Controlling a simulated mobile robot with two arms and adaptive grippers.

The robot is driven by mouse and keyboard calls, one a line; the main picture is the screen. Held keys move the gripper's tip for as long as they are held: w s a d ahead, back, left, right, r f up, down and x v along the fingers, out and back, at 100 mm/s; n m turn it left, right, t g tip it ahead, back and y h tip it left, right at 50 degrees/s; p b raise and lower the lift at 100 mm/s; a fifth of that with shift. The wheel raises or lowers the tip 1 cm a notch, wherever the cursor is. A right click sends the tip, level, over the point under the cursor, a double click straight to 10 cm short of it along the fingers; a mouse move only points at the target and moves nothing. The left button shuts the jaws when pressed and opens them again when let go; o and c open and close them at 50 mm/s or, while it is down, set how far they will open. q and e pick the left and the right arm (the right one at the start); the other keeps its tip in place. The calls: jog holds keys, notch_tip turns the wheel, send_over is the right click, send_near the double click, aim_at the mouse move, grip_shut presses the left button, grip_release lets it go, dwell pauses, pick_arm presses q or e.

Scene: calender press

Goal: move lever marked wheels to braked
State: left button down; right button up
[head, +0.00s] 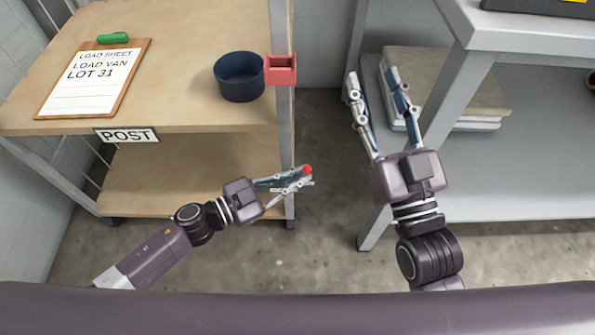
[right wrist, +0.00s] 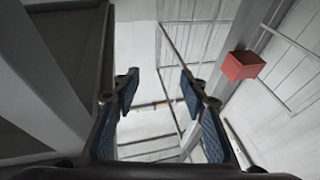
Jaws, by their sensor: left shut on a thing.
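A small red knob (head: 307,169) shows at the fingertips of my left gripper (head: 305,177), beside the front right post of the shelf cart. It looks like the end of the lever; its shaft and any "wheels" or "braked" marking are hidden or too small to read. My left gripper is shut on it.
The wooden cart (head: 190,40) carries a clipboard (head: 95,75), a green clip (head: 112,38), a dark blue bowl (head: 239,78) and a POST sign (head: 126,135). A red box (head: 281,68) is on its post. A grey table (head: 500,160) stands right, with stacked boards (head: 450,85).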

pick_arm(q)
jog(key=shift+d+r+p, duration=0.1)
jog(key=shift+p, duration=0.65)
jog(key=shift+y+p, duration=0.4)
jog(key=shift+p, duration=0.35)
pick_arm(e)
notch_tip(320, 180, down, 16)
jog(key=s+d+g+h, duration=0.1)
jog(key=d+g+h, duration=0.15)
jog(key=g, duration=0.55)
pick_arm(q)
jog(key=shift+d+m+p, duration=0.1)
jog(key=shift+m+p, duration=0.2)
jog(key=shift+p, duration=0.25)
jog(key=shift+f+g+y+p, duration=0.3)
jog(key=shift+p, duration=0.35)
pick_arm(e)
jog(key=s+d+f+g+h, duration=0.2)
jog(key=s+d+f+g, duration=0.2)
jog(key=s+f+g, duration=0.3)
jog(key=s+f, duration=0.2)
jog(key=s, duration=0.2)
jog(key=shift+s+f+m, duration=0.3)
jog(key=shift+s+f, duration=0.05)
jog(key=shift+d, duration=0.1)
pick_arm(q)
jog(key=c, duration=2.3)
grip_release()
jog(key=shift+d, duration=0.1)
jog(key=v, duration=1.2)
